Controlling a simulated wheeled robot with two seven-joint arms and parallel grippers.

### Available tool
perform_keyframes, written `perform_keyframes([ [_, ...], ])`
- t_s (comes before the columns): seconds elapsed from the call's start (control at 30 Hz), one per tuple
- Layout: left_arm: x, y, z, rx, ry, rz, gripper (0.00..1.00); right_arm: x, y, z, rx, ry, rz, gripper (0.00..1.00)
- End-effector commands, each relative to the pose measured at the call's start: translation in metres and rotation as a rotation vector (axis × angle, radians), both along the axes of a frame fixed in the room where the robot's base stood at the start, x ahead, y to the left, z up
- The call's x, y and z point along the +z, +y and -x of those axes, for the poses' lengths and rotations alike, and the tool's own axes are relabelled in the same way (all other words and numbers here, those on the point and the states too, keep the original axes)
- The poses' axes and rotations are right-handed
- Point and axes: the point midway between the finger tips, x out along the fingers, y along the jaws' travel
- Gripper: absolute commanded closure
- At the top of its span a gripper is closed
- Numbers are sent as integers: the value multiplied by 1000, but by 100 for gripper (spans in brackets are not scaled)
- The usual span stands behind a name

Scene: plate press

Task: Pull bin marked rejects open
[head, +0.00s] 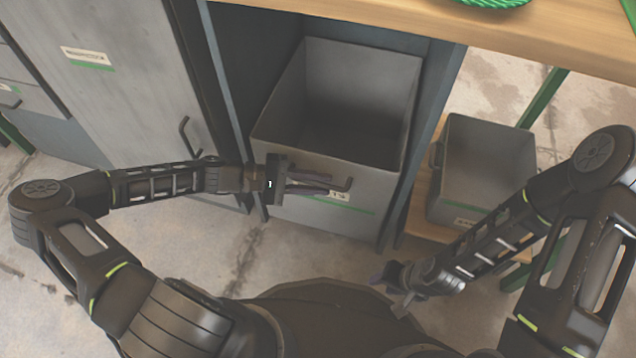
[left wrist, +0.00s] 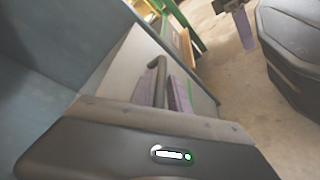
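The grey bin (head: 290,213) stands drawn out from the cabinet under the wooden tabletop, its empty inside showing from above. Its front carries a label (head: 340,196) with a green stripe, partly hidden by my gripper, so I cannot read the whole word. A dark bar handle (head: 348,185) is on its front. My left gripper (head: 328,184) is at this handle, its purple fingers on either side of the bar, and appears shut on it. The handle also shows between the fingers in the left wrist view (left wrist: 160,67). My right gripper (head: 387,290) is empty, its fingers apart, in front of my base.
A cabinet door (head: 130,85) with a label and a handle is left of the bin. A smaller grey bin (head: 487,165) sits on a low wooden shelf at the right. The tabletop (head: 400,18) overhangs the back. Concrete floor is clear in front of the bin.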

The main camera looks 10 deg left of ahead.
Motion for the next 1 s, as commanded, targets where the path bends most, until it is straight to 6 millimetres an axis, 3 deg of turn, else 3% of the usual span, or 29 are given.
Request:
perform_keyframes([
  [0.17,0,0,0,0,0,0,78,0,0,0,0,0,0,64],
  [0.43,0,1,0,1,0,-1,100,0,0,0,0,0,0,64],
  [1.0,0,1,0,0,0,-1,100,0,0,0,0,0,0,64],
])
